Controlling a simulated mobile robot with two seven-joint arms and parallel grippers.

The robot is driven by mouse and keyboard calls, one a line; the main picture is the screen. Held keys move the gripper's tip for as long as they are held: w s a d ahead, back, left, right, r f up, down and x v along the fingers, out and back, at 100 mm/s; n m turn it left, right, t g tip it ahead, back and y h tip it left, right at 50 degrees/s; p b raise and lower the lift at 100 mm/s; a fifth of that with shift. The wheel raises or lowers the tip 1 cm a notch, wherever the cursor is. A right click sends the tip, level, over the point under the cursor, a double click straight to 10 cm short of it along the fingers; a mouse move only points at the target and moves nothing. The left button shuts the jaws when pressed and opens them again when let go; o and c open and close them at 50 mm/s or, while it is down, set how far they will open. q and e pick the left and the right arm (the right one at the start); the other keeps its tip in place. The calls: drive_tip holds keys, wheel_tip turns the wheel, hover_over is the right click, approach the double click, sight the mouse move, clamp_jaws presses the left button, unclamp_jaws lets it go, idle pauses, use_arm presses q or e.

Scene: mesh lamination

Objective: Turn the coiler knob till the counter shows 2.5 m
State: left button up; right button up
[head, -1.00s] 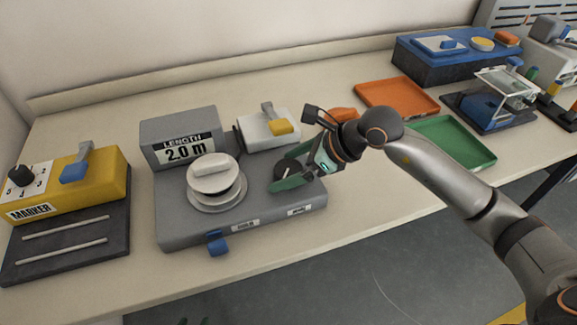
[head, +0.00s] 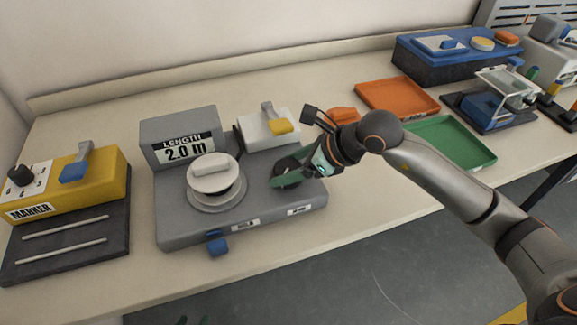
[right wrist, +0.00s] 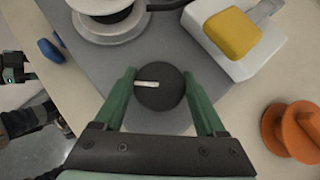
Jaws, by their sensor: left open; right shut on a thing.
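The grey coiler (head: 185,230) stands on the table with its length counter (head: 180,149) reading 2.0 m. The dark round coiler knob (head: 286,167) is at its right, partly hidden by my gripper in the head view. In the right wrist view the knob (right wrist: 163,99) shows a white mark pointing left. My right gripper (right wrist: 160,76) is shut on the knob, a green finger on either side.
A white spool (head: 213,180) sits left of the knob, and a white box with a yellow lever (head: 281,127) stands behind it. A yellow marker unit (head: 95,184) is at the left. Orange (head: 398,95) and green (head: 478,158) trays lie to the right.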

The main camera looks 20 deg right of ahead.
drive_tip(key=shift+f+m+t+h+b, duration=0.1)
drive_tip(key=shift+m+t+h+b, duration=0.4)
drive_tip(key=shift+m, duration=0.6)
drive_tip(key=shift+m+t+h, duration=0.3)
drive_tip(key=shift+m, duration=0.1)
drive_tip(key=o, duration=1.3)
drive_tip(key=shift+v, duration=6.3)
